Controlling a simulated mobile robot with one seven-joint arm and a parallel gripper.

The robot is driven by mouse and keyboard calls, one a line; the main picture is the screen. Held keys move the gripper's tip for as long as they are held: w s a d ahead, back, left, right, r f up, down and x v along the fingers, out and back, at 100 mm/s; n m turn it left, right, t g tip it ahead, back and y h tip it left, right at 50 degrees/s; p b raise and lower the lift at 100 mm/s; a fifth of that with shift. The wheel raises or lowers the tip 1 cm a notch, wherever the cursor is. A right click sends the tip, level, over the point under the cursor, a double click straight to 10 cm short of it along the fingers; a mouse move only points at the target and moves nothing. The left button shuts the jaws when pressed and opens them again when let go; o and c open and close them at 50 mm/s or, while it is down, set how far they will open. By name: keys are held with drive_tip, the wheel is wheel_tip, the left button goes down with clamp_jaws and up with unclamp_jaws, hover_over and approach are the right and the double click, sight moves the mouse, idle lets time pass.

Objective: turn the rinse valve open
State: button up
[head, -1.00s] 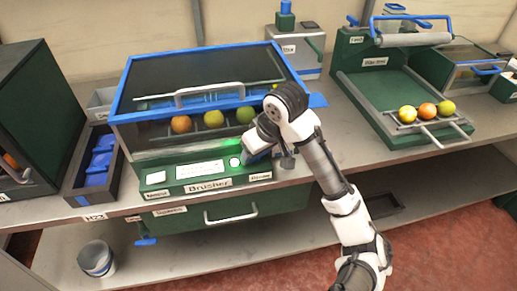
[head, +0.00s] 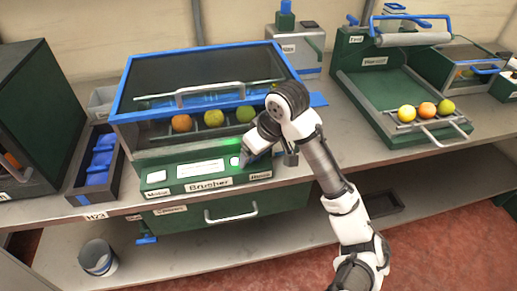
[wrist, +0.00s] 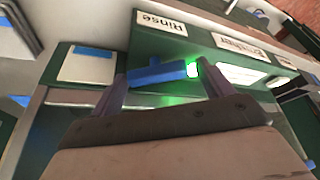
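The rinse valve's blue handle (wrist: 157,73) shows in the wrist view as a short bar beside the "Rinse" label (wrist: 161,22). My gripper (wrist: 164,80) is open, with one finger near each end of the handle; a gap shows at the right finger, and whether the left finger touches is unclear. In the head view my gripper (head: 246,160) is at the right front of the green brusher panel (head: 205,187), and it hides the valve handle. A lit green lamp (wrist: 193,69) shows next to the handle's right end.
The brusher's blue-framed cover (head: 205,75) stands behind my gripper, with several fruits inside. A drawer handle (head: 231,213) sticks out below the panel. A green tray machine (head: 390,90) with fruits stands to the right.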

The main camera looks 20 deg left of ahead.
drive_tip(key=shift+w+d+r, duration=0.1)
drive_tip(key=shift+w+d, duration=0.05)
drive_tip(key=shift+w, duration=0.15)
drive_tip(key=shift+m+t, duration=0.3)
drive_tip(key=shift+m, duration=0.1)
